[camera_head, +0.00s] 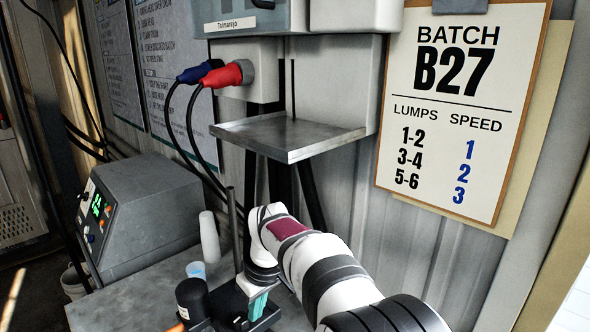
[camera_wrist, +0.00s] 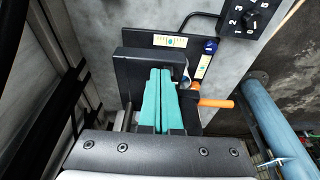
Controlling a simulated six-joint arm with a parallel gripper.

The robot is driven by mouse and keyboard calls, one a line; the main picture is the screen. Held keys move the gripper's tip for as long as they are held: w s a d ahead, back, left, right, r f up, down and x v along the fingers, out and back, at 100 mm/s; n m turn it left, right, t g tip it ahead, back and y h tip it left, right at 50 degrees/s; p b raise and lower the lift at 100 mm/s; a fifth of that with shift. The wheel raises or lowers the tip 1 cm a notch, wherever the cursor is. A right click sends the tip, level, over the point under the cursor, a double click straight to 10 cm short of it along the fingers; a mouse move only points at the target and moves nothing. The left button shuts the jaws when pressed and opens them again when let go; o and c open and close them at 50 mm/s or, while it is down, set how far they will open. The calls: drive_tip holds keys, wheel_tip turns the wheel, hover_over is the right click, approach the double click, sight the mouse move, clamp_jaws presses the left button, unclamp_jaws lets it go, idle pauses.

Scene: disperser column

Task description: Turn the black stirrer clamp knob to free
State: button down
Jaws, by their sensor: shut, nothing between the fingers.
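My gripper (camera_wrist: 161,72) is shut and empty, its two teal fingers side by side. In the wrist view the fingertips overlap the face of a black block (camera_wrist: 133,68); I cannot tell whether they touch it. No black clamp knob can be picked out for certain; it may be hidden behind the fingers. Small pale labels (camera_wrist: 170,41) are on a dark plate above the block. In the head view my teal fingers (camera_head: 256,304) point down at the bench beside a black cylinder (camera_head: 192,298).
An orange handle (camera_wrist: 216,103) sticks out right of the fingers. A numbered black dial box (camera_wrist: 252,18) and a blue pipe (camera_wrist: 265,115) are further right. A grey control unit (camera_head: 145,215), white cups (camera_head: 209,237) and a metal shelf (camera_head: 288,135) surround the arm.

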sight(244, 323)
wheel_tip(244, 323, up, 4)
drive_tip(key=shift+f, duration=0.25)
drive_tip(key=f, duration=0.2)
drive_tip(key=s+a+f, duration=0.1)
drive_tip(key=f, duration=0.1)
drive_tip(key=a+f, duration=0.1)
drive_tip(key=f, duration=0.1)
drive_tip(key=shift+s+a, duration=0.1)
drive_tip(key=shift+s, duration=0.3)
drive_tip(key=shift+w+a, duration=0.1)
drive_tip(key=shift+w, duration=0.15)
idle(0.5)
drive_tip(key=shift+w+d, duration=0.25)
drive_tip(key=shift+d, duration=0.1)
